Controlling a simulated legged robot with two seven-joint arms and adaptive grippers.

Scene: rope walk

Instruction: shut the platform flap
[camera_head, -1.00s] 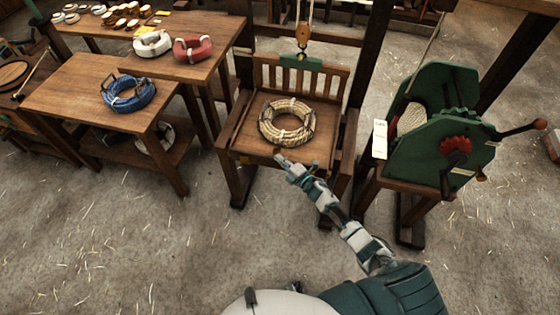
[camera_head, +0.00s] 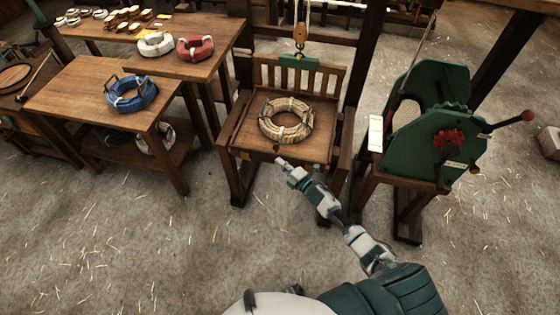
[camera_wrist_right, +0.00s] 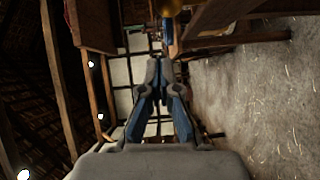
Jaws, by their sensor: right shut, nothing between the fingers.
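The wooden platform (camera_head: 240,133) has a slatted back and carries a coil of tan rope (camera_head: 263,122). A narrow board (camera_head: 262,155) runs along its front edge, with small yellow fittings near its ends. I cannot tell for sure whether this board is the flap, or its exact angle. My right gripper (camera_head: 281,163) is shut and empty, just in front of this board near its middle; whether it touches is unclear. In the right wrist view the fingers (camera_wrist_right: 165,70) are together, with brown wood above them. My left gripper is not in view.
A hook block (camera_head: 300,36) hangs above the platform's back. A green winch (camera_head: 430,130) with a crank handle stands to the right. Tables with blue (camera_head: 124,103), white (camera_head: 155,51) and red (camera_head: 196,54) coils stand left. The straw-strewn floor (camera_head: 130,240) in front is clear.

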